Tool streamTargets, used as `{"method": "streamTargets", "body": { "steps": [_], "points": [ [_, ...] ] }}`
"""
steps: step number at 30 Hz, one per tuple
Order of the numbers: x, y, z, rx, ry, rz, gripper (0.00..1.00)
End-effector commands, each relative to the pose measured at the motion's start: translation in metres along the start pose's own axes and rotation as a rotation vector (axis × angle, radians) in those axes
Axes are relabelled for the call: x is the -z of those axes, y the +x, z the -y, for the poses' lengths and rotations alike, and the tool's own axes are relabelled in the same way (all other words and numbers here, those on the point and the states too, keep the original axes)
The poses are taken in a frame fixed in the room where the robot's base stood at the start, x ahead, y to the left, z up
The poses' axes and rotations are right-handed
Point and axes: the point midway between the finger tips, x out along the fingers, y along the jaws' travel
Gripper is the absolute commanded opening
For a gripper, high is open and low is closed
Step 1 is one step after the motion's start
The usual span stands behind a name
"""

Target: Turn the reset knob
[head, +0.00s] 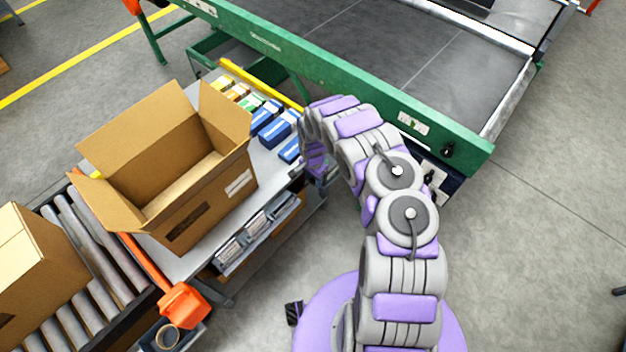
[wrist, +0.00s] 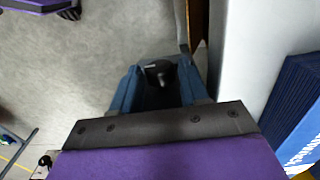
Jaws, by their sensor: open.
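A black knob (head: 447,151) sits on the right end of the green machine rail (head: 340,85). Another dark control (head: 430,178) shows on the dark box below that rail, partly behind my arm. I cannot tell from any label which is the reset knob. My gripper (head: 318,170) hangs beside the right edge of the packing table, left of both controls and apart from them. In the wrist view my gripper (wrist: 158,88) is open. A small black object (wrist: 158,70) shows between its fingers; I cannot tell what it is.
An open cardboard box (head: 185,205) and several small coloured cartons stand on the table (head: 262,165). A roller conveyor (head: 95,255) with another box lies at left. The table edge (wrist: 240,60) is close to my gripper.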

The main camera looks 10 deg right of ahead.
Motion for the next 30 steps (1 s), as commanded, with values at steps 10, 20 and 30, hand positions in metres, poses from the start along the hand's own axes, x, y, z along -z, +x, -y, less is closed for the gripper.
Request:
{"method": "streamTargets", "body": {
  "steps": [10, 20, 30],
  "points": [
    [-0.0008, 0.0023, 0.0005, -0.001, -0.001, 0.000, 0.41],
    [-0.0010, 0.0024, 0.0009, 0.000, -0.001, 0.000, 0.10],
    [-0.0055, 0.0026, 0.0067, -0.064, -0.008, 0.010, 0.06]
  ]
}}
